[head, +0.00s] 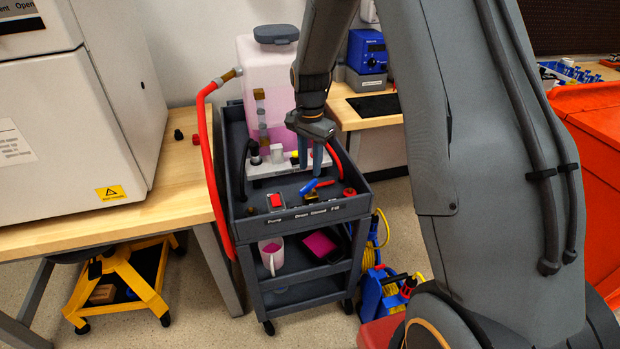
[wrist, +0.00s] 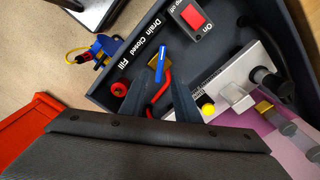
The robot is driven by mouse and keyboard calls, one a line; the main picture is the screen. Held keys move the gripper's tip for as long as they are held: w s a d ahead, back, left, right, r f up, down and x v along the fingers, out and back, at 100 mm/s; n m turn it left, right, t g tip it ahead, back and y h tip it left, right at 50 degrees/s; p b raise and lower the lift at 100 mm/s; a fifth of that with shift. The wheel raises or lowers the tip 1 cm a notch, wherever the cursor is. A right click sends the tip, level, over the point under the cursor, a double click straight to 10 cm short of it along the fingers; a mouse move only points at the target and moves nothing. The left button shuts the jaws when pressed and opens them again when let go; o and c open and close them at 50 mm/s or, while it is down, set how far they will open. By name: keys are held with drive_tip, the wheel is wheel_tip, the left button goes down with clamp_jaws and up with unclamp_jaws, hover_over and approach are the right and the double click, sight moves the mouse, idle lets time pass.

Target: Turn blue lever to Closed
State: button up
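The blue lever (head: 308,186) sits on a brass valve (head: 312,197) on the cart's top tray, behind the front label strip reading Drain, Closed and Fill. The lever lies at a slant to that strip; I cannot tell which label it is set to. In the wrist view the blue lever (wrist: 160,64) shows between my two fingers, near their tips. My gripper (head: 310,164) points down above the tray, its blue-grey fingers apart and empty. In the head view it hangs a little above the lever, with no clear contact. It also shows in the wrist view (wrist: 162,82).
A red cap (head: 349,192) and a red hose (wrist: 162,89) are close by. A translucent tank (head: 272,75) of pink liquid stands behind. A bench with a white machine (head: 75,110) is to the left.

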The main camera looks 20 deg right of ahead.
sight(310, 183)
drive_tip(key=shift+f+p, duration=0.55)
drive_tip(key=shift+f, duration=2.4)
clamp_jaws()
